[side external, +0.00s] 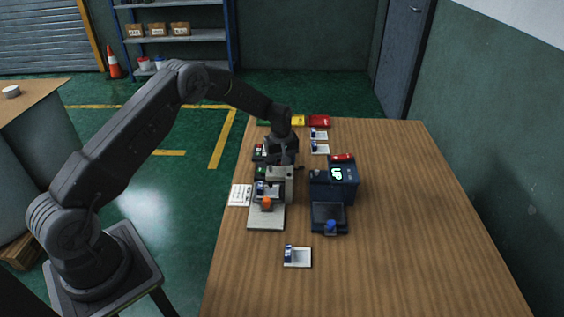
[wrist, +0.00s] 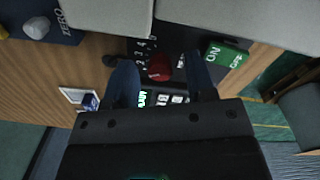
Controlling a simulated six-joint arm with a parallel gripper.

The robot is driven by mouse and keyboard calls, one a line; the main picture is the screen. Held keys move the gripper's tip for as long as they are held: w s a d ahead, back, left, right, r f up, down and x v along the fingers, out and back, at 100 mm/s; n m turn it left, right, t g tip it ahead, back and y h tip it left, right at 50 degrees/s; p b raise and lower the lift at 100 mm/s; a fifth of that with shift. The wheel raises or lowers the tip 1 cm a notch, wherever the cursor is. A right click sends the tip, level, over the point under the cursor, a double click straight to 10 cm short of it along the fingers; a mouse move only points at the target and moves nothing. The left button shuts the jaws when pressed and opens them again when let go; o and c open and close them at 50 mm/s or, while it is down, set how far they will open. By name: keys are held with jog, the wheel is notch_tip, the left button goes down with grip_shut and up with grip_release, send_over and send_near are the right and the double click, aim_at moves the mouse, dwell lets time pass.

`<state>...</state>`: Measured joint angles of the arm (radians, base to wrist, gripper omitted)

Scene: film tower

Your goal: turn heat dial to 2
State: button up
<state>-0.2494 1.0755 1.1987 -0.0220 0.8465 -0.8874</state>
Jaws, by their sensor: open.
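The heat dial (wrist: 158,68), a round red knob on a dark panel, shows in the wrist view with small white numbers beside it. Its pointer setting is too small to read. My gripper (wrist: 161,78) is open, with one finger on each side of the dial in the picture and a gap to each. I cannot tell whether the fingertips are level with the knob. In the side view my gripper (side external: 282,162) is low behind the light grey machine (side external: 282,175), and the dial is hidden there.
A green ON/OFF switch (wrist: 227,54) sits close to the right finger. A dark blue box (side external: 334,183) with a green display stands right of the machine. The table's right side is clear.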

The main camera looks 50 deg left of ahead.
notch_tip(320, 180, up, 14)
jog(key=shift+s, duration=0.15)
dwell(0.3)
jog(key=s+d+r+m+t, duration=0.1)
jog(key=s+d+r+m, duration=0.25)
jog(key=s+r, duration=0.45)
jog(key=s+d+r+m+t, duration=0.25)
jog(key=s+d+r, duration=0.25)
jog(key=s+r, duration=0.3)
jog(key=s+d+m+t, duration=0.1)
jog(key=s+d+m, duration=0.1)
jog(key=s, duration=0.7)
jog(key=s+d+m, duration=0.3)
jog(key=s+m, duration=0.2)
jog(key=s, duration=0.5)
jog(key=shift+d+t, duration=0.15)
jog(key=shift+t, duration=0.2)
